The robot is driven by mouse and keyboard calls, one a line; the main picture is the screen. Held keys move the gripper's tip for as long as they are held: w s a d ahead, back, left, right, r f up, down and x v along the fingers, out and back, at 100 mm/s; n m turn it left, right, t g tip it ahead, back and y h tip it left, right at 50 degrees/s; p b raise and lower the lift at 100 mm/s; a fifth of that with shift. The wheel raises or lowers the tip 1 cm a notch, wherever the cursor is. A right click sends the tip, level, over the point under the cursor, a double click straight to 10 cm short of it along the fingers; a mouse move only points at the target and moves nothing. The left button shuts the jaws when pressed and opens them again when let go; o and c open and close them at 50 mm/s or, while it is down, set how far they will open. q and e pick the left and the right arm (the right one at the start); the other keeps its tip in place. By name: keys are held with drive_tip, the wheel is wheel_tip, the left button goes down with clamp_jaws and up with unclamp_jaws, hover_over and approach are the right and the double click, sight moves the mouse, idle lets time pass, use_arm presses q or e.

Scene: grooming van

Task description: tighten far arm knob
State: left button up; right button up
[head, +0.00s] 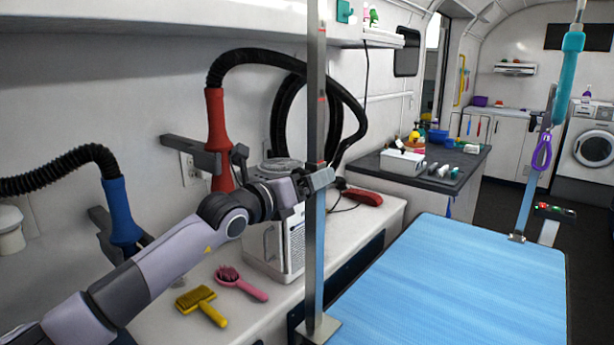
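A near upright metal post (317,110) stands at the near left corner of the blue grooming table (450,290). A far post (526,205) rises at the table's far end. A small dark clamp-like part (535,122) sits high on it; I cannot make out a knob clearly. A purple loop (541,153) and a teal sleeve (568,62) hang by the far post. My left gripper (318,181) is at the near post at mid-height, overlapping it in the picture. Whether its fingers are closed or touch the post is unclear. My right gripper is out of view.
A white counter at left holds a yellow brush (201,304), a pink brush (240,284) and a white box-shaped unit (286,240). Red (217,130) and blue (121,212) hose nozzles hang on the wall. The blue table top is clear.

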use_arm(q)
drive_tip(key=shift+w+d, duration=0.25)
drive_tip(key=shift+w, duration=0.1)
drive_tip(key=c, duration=1)
drive_tip(key=shift+o, duration=0.2)
drive_tip(key=m+b, duration=0.6)
drive_tip(key=b, duration=0.3)
drive_tip(key=shift+d+f+m, duration=0.1)
drive_tip(key=shift+f+m, duration=0.05)
drive_tip(key=shift+m, duration=0.25)
